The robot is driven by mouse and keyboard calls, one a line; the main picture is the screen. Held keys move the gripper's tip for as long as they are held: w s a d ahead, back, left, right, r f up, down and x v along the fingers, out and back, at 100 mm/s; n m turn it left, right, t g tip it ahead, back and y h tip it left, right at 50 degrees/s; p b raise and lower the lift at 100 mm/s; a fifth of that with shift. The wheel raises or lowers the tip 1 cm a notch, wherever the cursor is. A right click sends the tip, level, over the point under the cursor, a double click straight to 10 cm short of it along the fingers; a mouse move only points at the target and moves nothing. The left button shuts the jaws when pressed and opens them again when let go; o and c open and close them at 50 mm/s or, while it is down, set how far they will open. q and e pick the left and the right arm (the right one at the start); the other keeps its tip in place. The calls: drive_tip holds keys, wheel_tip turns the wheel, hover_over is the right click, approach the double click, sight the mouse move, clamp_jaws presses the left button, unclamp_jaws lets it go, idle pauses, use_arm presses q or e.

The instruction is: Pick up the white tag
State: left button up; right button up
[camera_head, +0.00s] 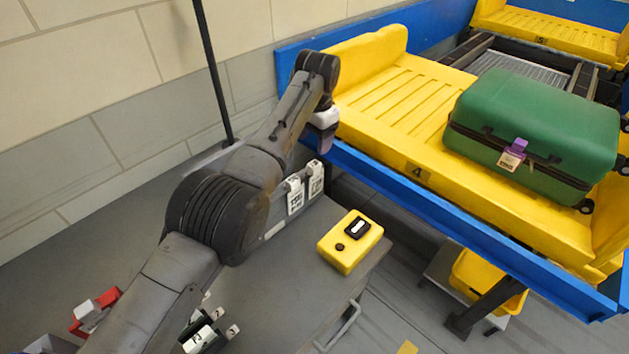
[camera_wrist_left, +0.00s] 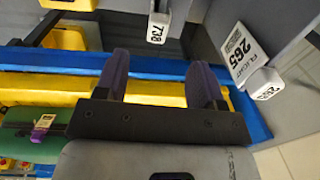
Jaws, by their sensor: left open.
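Two white tags hang side by side at the far edge of the grey desk in the head view, the left tag (camera_head: 295,196) and the right tag (camera_head: 315,179). In the left wrist view one tag reads "738" (camera_wrist_left: 157,27) at the top and the other reads "FLIGHT 265" (camera_wrist_left: 242,54) at the upper right. My left gripper (camera_head: 325,141) is just beyond and above them, with purple fingers. The fingers stand apart in the left wrist view (camera_wrist_left: 160,82), with no tag between them. My right gripper is in neither view.
A green suitcase (camera_head: 535,125) with a purple-strapped label lies on a yellow conveyor tray (camera_head: 385,100) with a blue rail (camera_head: 440,215). A yellow box with a black top piece (camera_head: 342,254) sits on the desk (camera_head: 285,290). A yellow bin (camera_head: 480,275) stands below the conveyor.

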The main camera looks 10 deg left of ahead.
sight(312, 172)
use_arm(q)
wheel_tip(312, 172, down, 6)
drive_tip(key=shift+a+r+b, duration=0.1)
drive_tip(key=shift+a+b, duration=0.05)
drive_tip(key=shift+b, duration=0.55)
drive_tip(key=shift+w+f, duration=0.1)
drive_tip(key=shift+f, duration=0.5)
wheel_tip(312, 172, down, 4)
drive_tip(key=b, duration=0.2)
drive_tip(key=shift+w+a+b, duration=0.1)
drive_tip(key=shift+b, duration=0.2)
drive_tip(key=shift+f+b, duration=0.5)
drive_tip(key=shift+f, duration=0.1)
drive_tip(key=shift+c, duration=0.7)
drive_tip(key=c, duration=0.9)
drive_tip(key=shift+r, duration=0.2)
